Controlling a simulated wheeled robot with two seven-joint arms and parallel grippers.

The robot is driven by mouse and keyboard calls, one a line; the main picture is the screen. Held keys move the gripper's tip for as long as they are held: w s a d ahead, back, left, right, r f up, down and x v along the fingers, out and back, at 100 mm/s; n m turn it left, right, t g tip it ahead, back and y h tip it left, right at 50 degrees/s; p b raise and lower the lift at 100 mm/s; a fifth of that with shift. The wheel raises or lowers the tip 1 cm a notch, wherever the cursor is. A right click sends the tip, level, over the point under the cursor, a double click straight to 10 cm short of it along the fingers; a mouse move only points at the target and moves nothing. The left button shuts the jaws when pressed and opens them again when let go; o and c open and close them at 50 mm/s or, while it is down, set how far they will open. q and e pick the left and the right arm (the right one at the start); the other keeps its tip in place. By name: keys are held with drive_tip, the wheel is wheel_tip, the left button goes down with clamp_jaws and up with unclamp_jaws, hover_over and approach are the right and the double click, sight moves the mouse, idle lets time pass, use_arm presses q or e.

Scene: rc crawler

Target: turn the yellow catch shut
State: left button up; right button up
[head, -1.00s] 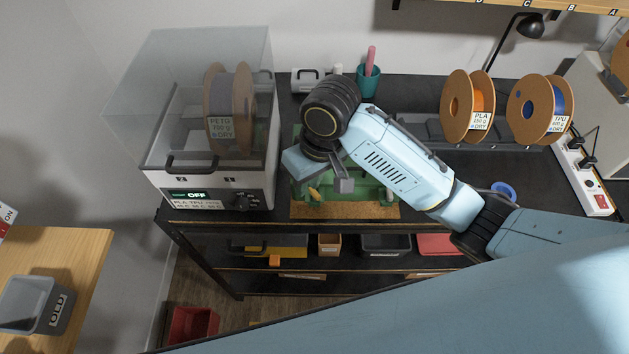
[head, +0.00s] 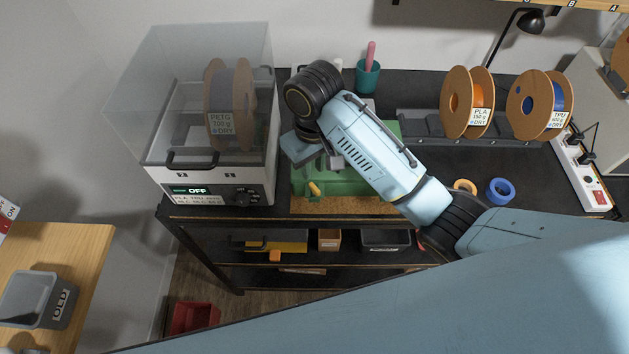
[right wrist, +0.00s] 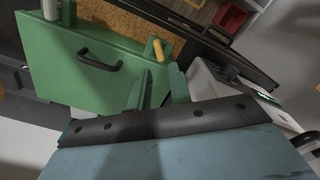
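The yellow catch (head: 315,188) is a short peg-like lever near the left front corner of the green box (head: 360,186). It sits tilted in the head view and also shows in the right wrist view (right wrist: 158,50), to the right of the box's black handle (right wrist: 98,60). My right gripper (head: 336,162) hangs over the box, behind and slightly right of the catch, apart from it. Its wrist and forearm hide much of the box. My left gripper is out of view.
A dryer (head: 215,180) with a clear cover stands close on the left. A teal cup (head: 367,80) is behind the arm. Two spools (head: 468,103) (head: 541,108) stand at the back right, with tape rings (head: 501,190) in front. The bench's front edge is close to the box.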

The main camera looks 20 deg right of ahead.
sight(314, 187)
wheel_tip(314, 187, down, 7)
drive_tip(key=shift+s+d+r, duration=0.1)
drive_tip(key=shift+s+r, duration=0.05)
drive_tip(key=shift+r, duration=0.05)
idle(0.3)
clamp_jaws()
